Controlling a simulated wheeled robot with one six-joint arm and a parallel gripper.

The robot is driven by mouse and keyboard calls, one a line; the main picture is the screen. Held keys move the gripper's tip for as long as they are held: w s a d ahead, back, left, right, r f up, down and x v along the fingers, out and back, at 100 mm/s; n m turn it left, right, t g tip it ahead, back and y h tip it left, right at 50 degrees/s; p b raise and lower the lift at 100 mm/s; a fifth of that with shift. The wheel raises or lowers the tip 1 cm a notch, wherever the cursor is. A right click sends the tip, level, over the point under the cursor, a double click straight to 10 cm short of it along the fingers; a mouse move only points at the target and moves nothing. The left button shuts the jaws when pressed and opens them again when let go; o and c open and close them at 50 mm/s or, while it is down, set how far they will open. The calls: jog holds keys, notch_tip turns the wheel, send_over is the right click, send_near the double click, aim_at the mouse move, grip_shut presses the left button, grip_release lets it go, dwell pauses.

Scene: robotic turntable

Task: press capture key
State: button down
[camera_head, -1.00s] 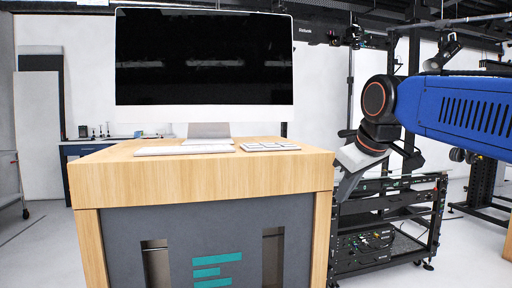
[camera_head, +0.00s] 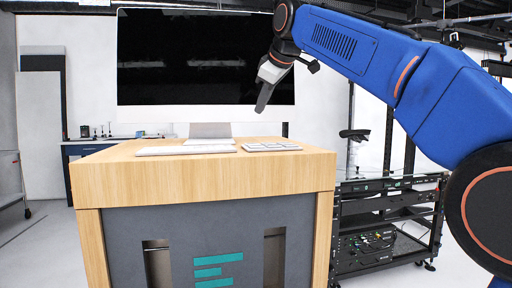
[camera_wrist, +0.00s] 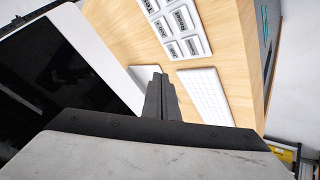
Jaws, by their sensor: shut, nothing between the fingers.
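A white keypad (camera_head: 270,147) with several large keys lies on the right part of the wooden desk top (camera_head: 120,172). In the wrist view the keypad (camera_wrist: 178,28) is at the top centre, partly cut off by the frame edge. Its labels are turned and small; one seems to read "Reset", and I cannot tell which key is the capture key. My gripper (camera_head: 261,109) is shut and empty, pointing down above the desk near the keypad, apart from it. In the wrist view its closed fingertips (camera_wrist: 158,76) show below the keypad in the picture.
A large monitor (camera_head: 205,58) stands behind the keypad, close to my gripper, on a metal foot (camera_head: 210,133). A white keyboard (camera_head: 186,150) lies left of the keypad and also shows in the wrist view (camera_wrist: 205,97). An equipment rack (camera_head: 385,225) stands right of the desk.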

aim_at(258, 146)
jog(key=shift+w+a+r, duration=0.2)
jog(key=shift+a+r, duration=0.15)
jog(key=shift+a, duration=0.25)
jog(key=shift+f, duration=4.4)
jog(key=shift+f, duration=0.1)
jog(key=shift+f, duration=0.3)
